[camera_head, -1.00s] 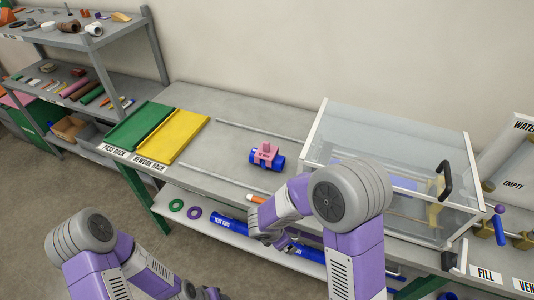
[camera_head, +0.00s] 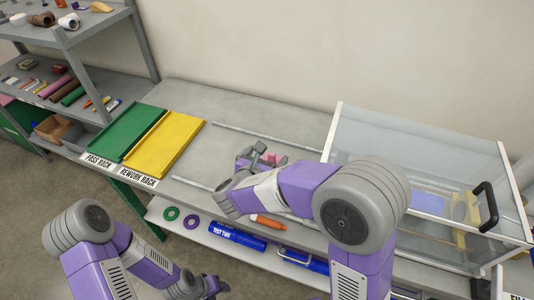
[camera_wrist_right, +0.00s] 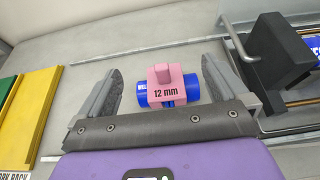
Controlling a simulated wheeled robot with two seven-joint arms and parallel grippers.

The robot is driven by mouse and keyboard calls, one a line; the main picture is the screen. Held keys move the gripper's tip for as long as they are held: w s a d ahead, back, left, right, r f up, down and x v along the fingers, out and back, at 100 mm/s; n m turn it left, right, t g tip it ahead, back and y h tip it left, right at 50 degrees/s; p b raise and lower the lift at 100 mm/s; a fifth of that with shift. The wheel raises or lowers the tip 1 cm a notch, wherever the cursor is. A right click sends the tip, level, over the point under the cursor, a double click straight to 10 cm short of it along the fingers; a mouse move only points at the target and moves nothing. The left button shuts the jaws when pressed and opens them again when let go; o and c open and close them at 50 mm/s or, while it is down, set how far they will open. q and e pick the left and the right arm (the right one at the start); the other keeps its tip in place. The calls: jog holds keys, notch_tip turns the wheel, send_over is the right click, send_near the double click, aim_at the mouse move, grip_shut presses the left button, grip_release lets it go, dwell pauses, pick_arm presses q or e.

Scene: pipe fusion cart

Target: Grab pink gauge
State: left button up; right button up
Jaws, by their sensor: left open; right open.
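The pink gauge (camera_wrist_right: 166,92), marked "12 mm", straddles a blue pipe piece (camera_wrist_right: 209,82) on the grey bench. In the head view the gauge (camera_head: 274,155) is partly hidden by my right arm. My right gripper (camera_head: 252,157) is open and empty beside it. In the right wrist view the gauge shows in the gap between the two spread fingers of my right gripper (camera_wrist_right: 170,82), with no contact visible. My left gripper (camera_head: 208,287) is low at the bottom of the head view, away from the bench top, open.
A green rack (camera_head: 128,134) and yellow rack (camera_head: 165,150) lie left on the bench. A clear-sided box (camera_head: 420,150) with a black handle stands to the right. A blue tube (camera_head: 237,235) and rings lie on the lower shelf. Bench rails run near the gauge.

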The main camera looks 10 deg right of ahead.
aim_at(273, 158)
notch_tip(273, 158, down, 8)
jog(key=r+b, duration=0.1)
jog(key=b, duration=0.6)
jog(key=x, duration=0.2)
jog(key=b+x, duration=0.1)
jog(key=x, duration=0.2)
jog(key=r+x, duration=0.1)
jog(key=x, duration=0.2)
jog(key=shift+w+d, duration=0.1)
jog(key=shift+w, duration=0.25)
jog(key=c, duration=1)
